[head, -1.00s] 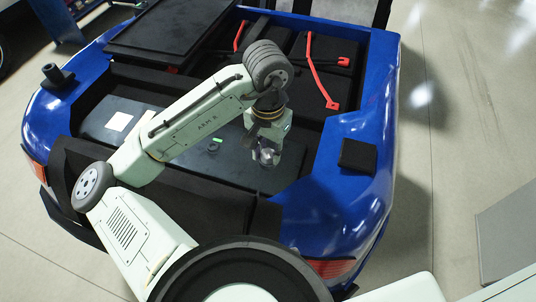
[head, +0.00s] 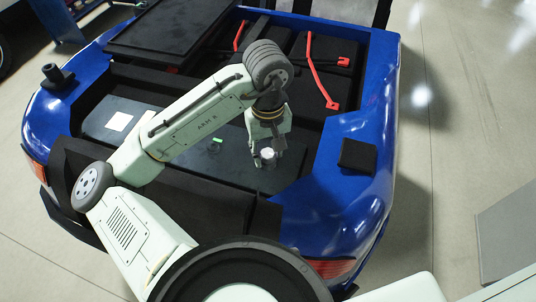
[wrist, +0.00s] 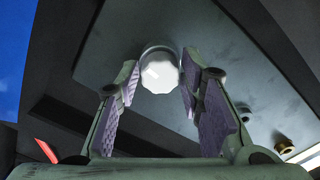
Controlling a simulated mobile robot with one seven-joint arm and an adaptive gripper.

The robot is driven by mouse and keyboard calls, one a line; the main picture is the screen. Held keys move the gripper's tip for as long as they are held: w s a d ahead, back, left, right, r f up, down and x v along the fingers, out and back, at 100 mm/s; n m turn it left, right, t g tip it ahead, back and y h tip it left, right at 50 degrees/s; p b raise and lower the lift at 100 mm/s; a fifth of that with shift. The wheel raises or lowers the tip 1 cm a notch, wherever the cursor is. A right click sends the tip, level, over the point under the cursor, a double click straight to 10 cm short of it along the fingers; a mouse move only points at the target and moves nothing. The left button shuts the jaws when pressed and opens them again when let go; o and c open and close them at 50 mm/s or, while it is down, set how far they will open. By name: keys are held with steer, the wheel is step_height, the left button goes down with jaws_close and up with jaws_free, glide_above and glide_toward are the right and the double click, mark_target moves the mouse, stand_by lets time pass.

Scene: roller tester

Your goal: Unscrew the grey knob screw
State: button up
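The grey knob screw (head: 268,153) stands on the dark cover plate (head: 240,172). In the wrist view its pale, faceted top (wrist: 159,75) shows between the two fingers. My gripper (head: 269,158) points down at it, with one finger on each side. It also shows in the wrist view (wrist: 160,80), where the purple-grey pads flank the knob closely. The fingers are apart and look open, with small gaps to the knob.
A small dark fitting with a green mark (head: 216,141) and a white square label (head: 118,121) are on the plate to the left. Red levers (head: 318,70) lie behind. The blue body (head: 350,195) rises at the right, with a black pad (head: 357,154) on it.

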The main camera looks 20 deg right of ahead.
steer(key=o, duration=0.3)
steer(key=shift+r, duration=1.2)
steer(key=m, duration=0.3)
steer(key=shift+m, duration=0.4)
steer(key=m, duration=0.4)
steer(key=shift+m, duration=0.3)
steer(key=m, duration=0.3)
steer(key=shift+m, duration=0.3)
